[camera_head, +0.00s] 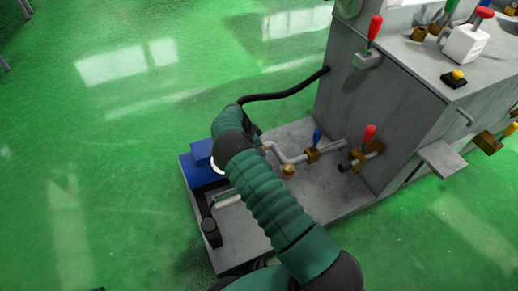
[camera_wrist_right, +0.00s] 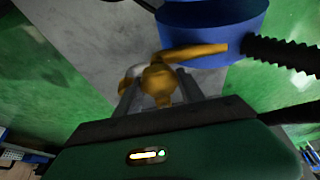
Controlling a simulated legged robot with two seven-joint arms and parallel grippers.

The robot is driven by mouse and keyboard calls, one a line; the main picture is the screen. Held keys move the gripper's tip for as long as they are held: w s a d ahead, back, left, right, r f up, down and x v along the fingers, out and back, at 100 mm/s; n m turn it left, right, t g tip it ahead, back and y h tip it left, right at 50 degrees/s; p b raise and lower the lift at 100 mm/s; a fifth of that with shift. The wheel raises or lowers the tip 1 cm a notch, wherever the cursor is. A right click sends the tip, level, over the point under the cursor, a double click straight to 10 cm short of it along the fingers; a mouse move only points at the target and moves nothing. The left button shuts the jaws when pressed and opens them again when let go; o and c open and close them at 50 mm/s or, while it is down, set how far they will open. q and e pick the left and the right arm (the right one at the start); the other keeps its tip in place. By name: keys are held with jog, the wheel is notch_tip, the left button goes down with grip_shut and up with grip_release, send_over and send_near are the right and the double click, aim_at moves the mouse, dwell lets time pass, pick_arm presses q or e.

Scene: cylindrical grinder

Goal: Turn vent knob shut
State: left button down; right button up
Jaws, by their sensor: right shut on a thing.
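The brass vent knob (camera_wrist_right: 158,82) sits between the two fingers of my right gripper (camera_wrist_right: 160,92) in the right wrist view. The gripper is shut on it. A flat yellow-brass arm (camera_wrist_right: 195,51) stretches right from just above the knob, in front of a blue cylinder (camera_wrist_right: 215,18). In the head view my green right arm reaches from the bottom right to the low base beside the machine. There the arm hides the gripper's fingertips and the knob. My left gripper is in neither view.
The grey machine (camera_head: 380,120) with red levers stands at right. Its low base plate (camera_head: 325,195) carries pipes, a blue-handled valve (camera_head: 316,136) and a blue housing (camera_head: 192,170). A black hose (camera_head: 285,94) arches to the machine. Green floor (camera_head: 90,150) is clear at left.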

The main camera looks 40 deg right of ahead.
jog(key=shift+w+a, duration=0.1)
jog(key=shift+w, duration=0.05)
jog(key=o, duration=1.4)
jog(key=shift+c, duration=0.2)
jog(key=p+v, duration=0.7)
jog(key=v, duration=0.9)
jog(key=shift+r+p, duration=0.3)
jog(key=shift+r, duration=0.05)
jog(key=shift+a, duration=0.15)
